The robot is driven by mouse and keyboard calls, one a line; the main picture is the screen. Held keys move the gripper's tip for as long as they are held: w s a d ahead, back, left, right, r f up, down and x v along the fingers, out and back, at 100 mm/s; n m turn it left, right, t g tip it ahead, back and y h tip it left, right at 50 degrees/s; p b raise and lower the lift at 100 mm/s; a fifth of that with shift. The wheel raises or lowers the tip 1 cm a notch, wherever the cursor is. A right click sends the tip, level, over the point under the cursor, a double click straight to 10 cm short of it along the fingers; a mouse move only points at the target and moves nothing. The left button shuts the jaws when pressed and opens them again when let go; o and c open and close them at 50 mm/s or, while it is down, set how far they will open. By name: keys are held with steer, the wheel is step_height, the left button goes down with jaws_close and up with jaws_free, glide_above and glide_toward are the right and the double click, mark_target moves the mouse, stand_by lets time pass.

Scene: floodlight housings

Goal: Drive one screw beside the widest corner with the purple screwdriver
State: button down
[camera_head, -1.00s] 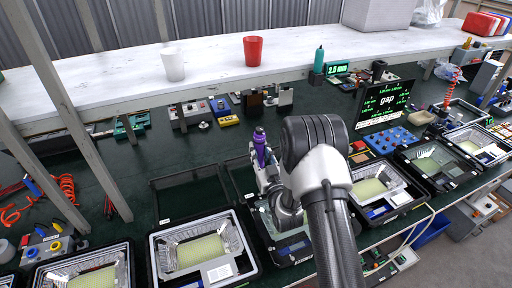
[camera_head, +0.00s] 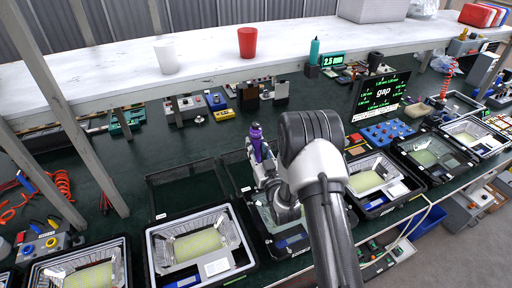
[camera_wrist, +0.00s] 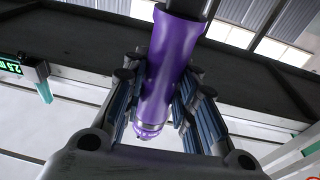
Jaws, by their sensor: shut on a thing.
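My gripper (camera_head: 262,168) is shut on the purple screwdriver (camera_head: 256,145), which stands roughly upright above a floodlight housing (camera_head: 283,243) in a black case. In the wrist view the screwdriver (camera_wrist: 168,72) sits between the gripper's fingers (camera_wrist: 166,100). The screwdriver's tip, the screws and most of that housing are hidden behind my arm. I cannot tell whether the tip touches anything. A monitor (camera_head: 382,95) behind shows "gap" with several green readings at its corners, too small to read surely.
More housings in cases stand in a row along the dark green bench, one to the left (camera_head: 197,245) and one to the right (camera_head: 372,180). A white shelf behind bears a white cup (camera_head: 166,57) and a red cup (camera_head: 247,42). A green display (camera_head: 332,59) reads 2.5 mm.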

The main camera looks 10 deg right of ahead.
steer(key=shift+f+b, duration=3.55)
steer(key=shift+b, duration=0.25)
steer(key=shift+f+b, duration=0.65)
steer(key=shift+b, duration=0.2)
steer(key=shift+f+b, duration=0.6)
stand_by(1.2)
steer(key=shift+r, duration=0.15)
